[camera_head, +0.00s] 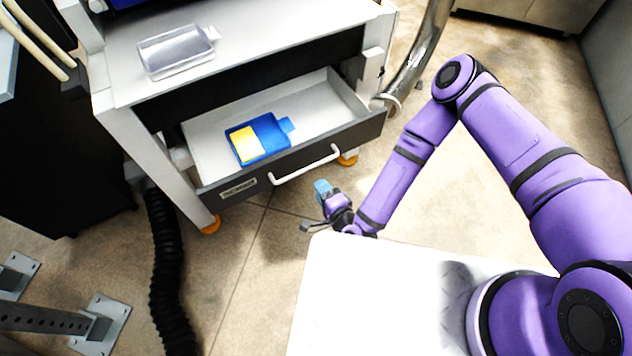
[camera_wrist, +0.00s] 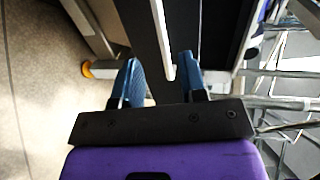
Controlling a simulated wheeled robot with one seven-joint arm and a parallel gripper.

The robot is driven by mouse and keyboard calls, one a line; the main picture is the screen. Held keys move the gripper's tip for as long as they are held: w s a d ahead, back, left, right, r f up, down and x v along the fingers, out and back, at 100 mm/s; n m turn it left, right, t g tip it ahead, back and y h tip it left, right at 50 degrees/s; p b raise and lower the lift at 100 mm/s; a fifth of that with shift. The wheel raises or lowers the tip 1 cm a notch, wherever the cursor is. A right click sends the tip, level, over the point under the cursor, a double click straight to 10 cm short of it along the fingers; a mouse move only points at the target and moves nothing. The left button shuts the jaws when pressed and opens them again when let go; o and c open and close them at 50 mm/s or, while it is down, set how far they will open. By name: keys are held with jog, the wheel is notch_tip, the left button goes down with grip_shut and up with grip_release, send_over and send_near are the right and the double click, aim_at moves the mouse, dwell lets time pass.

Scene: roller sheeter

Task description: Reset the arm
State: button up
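My purple arm reaches down over the right side of the head view. My gripper (camera_head: 322,188) hangs low in front of the open drawer (camera_head: 352,132), a little below and beside its white handle (camera_head: 306,166). In the wrist view my gripper (camera_wrist: 158,75) shows two blue fingers set apart. The end of the handle (camera_wrist: 162,45) appears between or beyond them; I cannot tell its exact depth. Nothing is clearly held.
A blue tray (camera_head: 284,126) with a yellow block (camera_head: 245,145) lies in the drawer. A clear tray (camera_head: 177,52) sits on the cabinet top above. A black corrugated hose (camera_head: 168,270) runs along the floor at left. An orange caster (camera_head: 211,225) stands under the cabinet.

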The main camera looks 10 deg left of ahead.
jog(key=shift+s+d, duration=0.2)
jog(key=shift+d, duration=0.05)
dwell(0.4)
